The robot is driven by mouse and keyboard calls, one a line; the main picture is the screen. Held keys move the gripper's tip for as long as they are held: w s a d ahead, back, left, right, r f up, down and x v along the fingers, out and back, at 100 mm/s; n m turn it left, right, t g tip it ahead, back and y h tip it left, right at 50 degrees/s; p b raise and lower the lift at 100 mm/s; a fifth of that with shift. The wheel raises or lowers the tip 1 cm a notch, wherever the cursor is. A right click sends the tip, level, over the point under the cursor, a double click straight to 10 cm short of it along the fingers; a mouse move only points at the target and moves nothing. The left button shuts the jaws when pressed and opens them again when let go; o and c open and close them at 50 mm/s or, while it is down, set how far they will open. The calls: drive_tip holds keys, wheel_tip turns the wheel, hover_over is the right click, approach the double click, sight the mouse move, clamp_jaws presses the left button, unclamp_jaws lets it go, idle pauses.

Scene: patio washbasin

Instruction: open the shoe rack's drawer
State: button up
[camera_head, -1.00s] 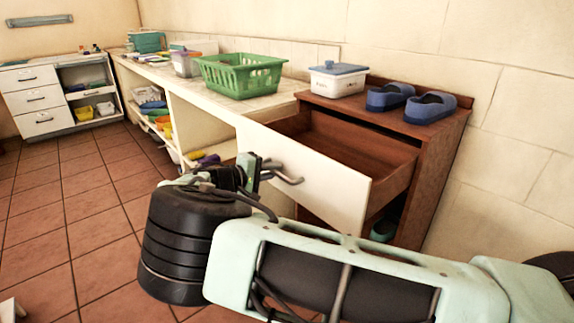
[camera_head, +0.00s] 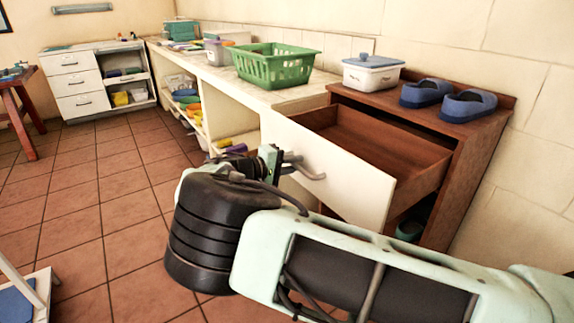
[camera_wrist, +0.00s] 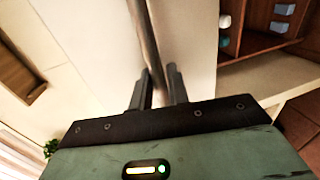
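The brown wooden shoe rack (camera_head: 440,215) stands against the wall at the right in the head view. Its drawer (camera_head: 395,150) is pulled well out, and its empty-looking brown inside shows. The drawer's white front (camera_head: 345,180) faces my arm. A grey bar handle (camera_head: 312,174) sits on that front. My gripper (camera_head: 283,157) is at the handle, partly hidden by my own wrist. In the wrist view the handle bar (camera_wrist: 146,35) runs between the two fingers of my gripper (camera_wrist: 160,75), which are closed in around it.
Blue slippers (camera_head: 467,106) and a white box with a blue lid (camera_head: 372,74) stand on the rack. A long counter with a green basket (camera_head: 275,66) adjoins it at the left. A white stool (camera_head: 40,295) is at the lower left. The tiled floor between is clear.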

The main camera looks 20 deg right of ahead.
drive_tip(key=v, duration=1.7)
drive_tip(key=shift+a, duration=0.2)
drive_tip(key=s+d+f+g+y, duration=0.3)
drive_tip(key=s+d+g+y, duration=0.35)
drive_tip(key=d, duration=0.35)
drive_tip(key=s+d+r+n+t+y, duration=0.1)
drive_tip(key=s+r+n+y, duration=0.2)
drive_tip(key=s, duration=1.2)
drive_tip(key=s+r+n+y, duration=0.1)
drive_tip(key=s+r+y, duration=0.35)
drive_tip(key=s, duration=1.05)
wheel_tip(320, 180, up, 13)
drive_tip(key=y+p, duration=0.1)
drive_tip(key=p, duration=1.2)
drive_tip(key=shift+p, duration=0.35)
